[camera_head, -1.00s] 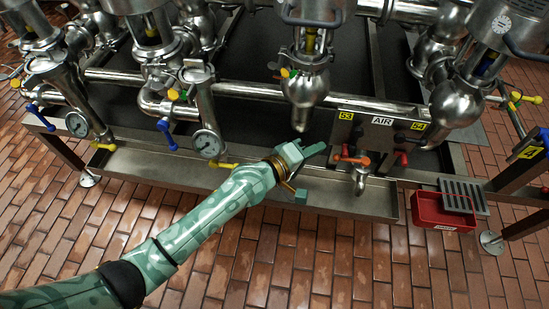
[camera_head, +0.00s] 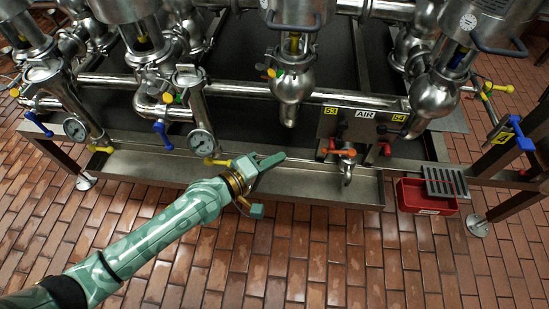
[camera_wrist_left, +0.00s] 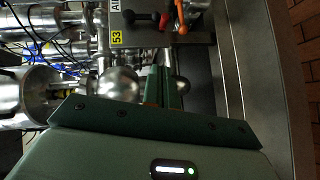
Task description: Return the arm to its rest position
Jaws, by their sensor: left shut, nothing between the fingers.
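My left arm comes in from the lower left in the head view. Its green gripper (camera_head: 272,162) is over the front edge of the metal drip tray and points right, toward the orange-handled tap. In the left wrist view the green fingers (camera_wrist_left: 163,85) lie close together with nothing between them. The gripper is apart from the orange-handled tap (camera_head: 347,160). That tap's orange handle (camera_wrist_left: 181,17) also shows at the top of the wrist view. My right gripper is not in either view.
The AIR panel (camera_head: 365,114) carries labels 53 and 54 and a red handle (camera_head: 386,149). Steel pipes, valves and pressure gauges (camera_head: 202,142) line the frame. A red bin (camera_head: 426,205) stands at right. The brick floor (camera_head: 300,260) in front is clear.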

